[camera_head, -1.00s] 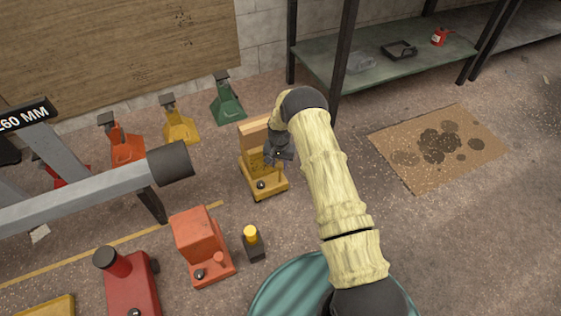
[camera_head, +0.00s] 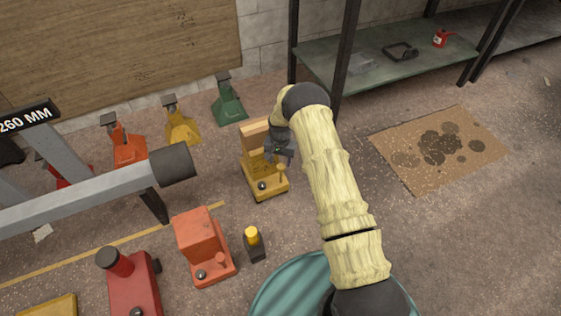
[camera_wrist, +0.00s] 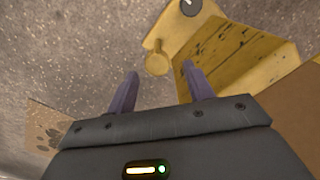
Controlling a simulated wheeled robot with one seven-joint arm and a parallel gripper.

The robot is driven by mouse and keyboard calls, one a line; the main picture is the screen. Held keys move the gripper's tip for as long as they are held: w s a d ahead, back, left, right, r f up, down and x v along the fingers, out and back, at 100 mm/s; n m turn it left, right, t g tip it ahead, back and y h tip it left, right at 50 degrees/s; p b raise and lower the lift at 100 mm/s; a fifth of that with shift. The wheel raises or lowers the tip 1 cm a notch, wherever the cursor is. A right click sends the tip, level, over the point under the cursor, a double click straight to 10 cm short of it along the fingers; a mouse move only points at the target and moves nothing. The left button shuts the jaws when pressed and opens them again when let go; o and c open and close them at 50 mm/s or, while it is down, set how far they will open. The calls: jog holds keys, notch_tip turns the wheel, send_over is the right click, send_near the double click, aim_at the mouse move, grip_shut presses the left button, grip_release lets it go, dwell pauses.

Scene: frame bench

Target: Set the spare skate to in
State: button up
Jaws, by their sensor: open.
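The yellow skate (camera_head: 266,184) stands on the floor in the middle of the head view. It has a tan wooden block (camera_head: 254,133) at its back, a black knob at its front and a small yellow peg at its right side. The skate also shows in the wrist view (camera_wrist: 222,43), with the peg (camera_wrist: 157,58) just beyond my fingertips, between their lines. My gripper (camera_head: 280,160) is open and empty, close to the peg and apart from it in the wrist view (camera_wrist: 158,85). I cannot tell which skate is the spare.
A grey beam (camera_head: 90,202) lies left. A green shelf (camera_head: 380,70) is behind. Stained cardboard (camera_head: 438,148) lies on open floor at right.

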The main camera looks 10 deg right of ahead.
notch_tip(320, 180, up, 15)
jog(key=p, duration=0.5)
jog(key=shift+p, duration=0.4)
